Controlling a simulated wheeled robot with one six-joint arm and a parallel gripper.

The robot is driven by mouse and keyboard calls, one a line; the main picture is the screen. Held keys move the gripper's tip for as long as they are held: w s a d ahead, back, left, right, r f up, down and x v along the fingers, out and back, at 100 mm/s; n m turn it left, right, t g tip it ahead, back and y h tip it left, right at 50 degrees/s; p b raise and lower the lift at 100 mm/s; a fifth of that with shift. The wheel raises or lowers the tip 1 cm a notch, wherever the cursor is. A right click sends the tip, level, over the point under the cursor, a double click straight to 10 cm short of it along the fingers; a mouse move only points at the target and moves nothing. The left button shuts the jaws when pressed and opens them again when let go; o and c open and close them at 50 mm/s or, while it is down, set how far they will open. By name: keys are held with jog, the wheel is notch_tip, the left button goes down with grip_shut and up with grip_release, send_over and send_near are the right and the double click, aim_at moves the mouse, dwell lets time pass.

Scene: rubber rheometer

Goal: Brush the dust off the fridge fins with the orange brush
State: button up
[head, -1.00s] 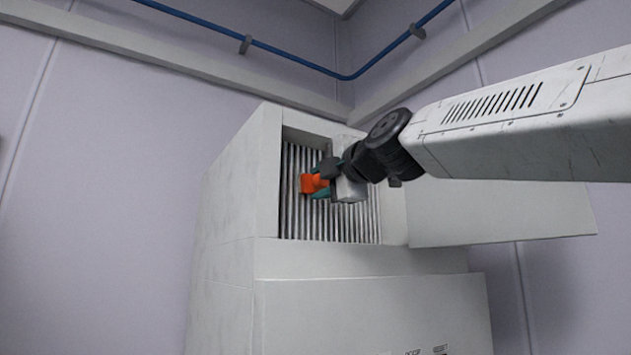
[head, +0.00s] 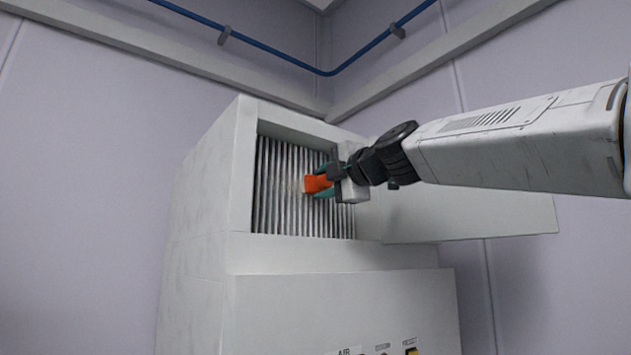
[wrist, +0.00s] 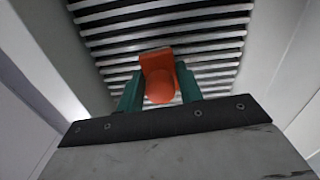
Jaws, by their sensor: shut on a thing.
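The orange brush (head: 317,183) is held between the green fingers of my gripper (head: 328,182), in front of the fins. In the wrist view the brush (wrist: 159,77) sits between the two green fingertips of my gripper (wrist: 160,92), its head toward the fins (wrist: 205,42). The fridge fins (head: 285,195) are grey metal slats in a recess in the upper part of the white cabinet. A faint tan haze shows on the fins just left of the brush. Whether the bristles touch the fins cannot be told.
The white cabinet (head: 200,200) stands in a corner, with a frame around the fin recess. A white panel (head: 470,220) juts out to the right, below my arm. A blue pipe (head: 270,47) runs along the wall above. Labels and controls (head: 411,350) show at the bottom.

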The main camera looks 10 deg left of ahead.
jog(key=w+d, duration=0.2)
jog(key=w, duration=0.1)
jog(key=shift+w+d, duration=0.25)
jog(key=shift+d, duration=0.1)
jog(key=shift+s+d, duration=0.1)
dwell(0.3)
jog(key=shift+v, duration=2.85)
jog(key=v, duration=0.3)
